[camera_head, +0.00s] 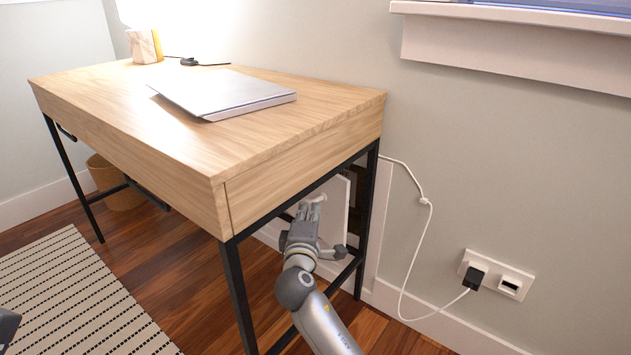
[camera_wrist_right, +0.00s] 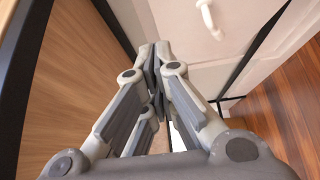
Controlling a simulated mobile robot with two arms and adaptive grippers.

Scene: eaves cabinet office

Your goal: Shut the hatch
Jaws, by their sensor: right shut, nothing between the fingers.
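The hatch (camera_head: 335,213) is a white panel low on the wall behind the desk's right end. It stands ajar, with a dark gap along its right edge. The desk and my right arm hide part of it. Its white handle (camera_wrist_right: 207,18) shows at the top of the right wrist view. My right gripper (camera_head: 305,212) reaches under the desk in front of the hatch. Its fingers (camera_wrist_right: 157,62) are together and empty, apart from the handle. Whether they touch the panel is unclear.
The wooden desk (camera_head: 300,130) has black metal legs (camera_head: 240,300) close to my right arm. A grey laptop (camera_head: 225,92) lies on it. A white cable (camera_head: 412,275) runs to a wall socket (camera_head: 497,274) at right. A striped rug (camera_head: 75,300) lies at left.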

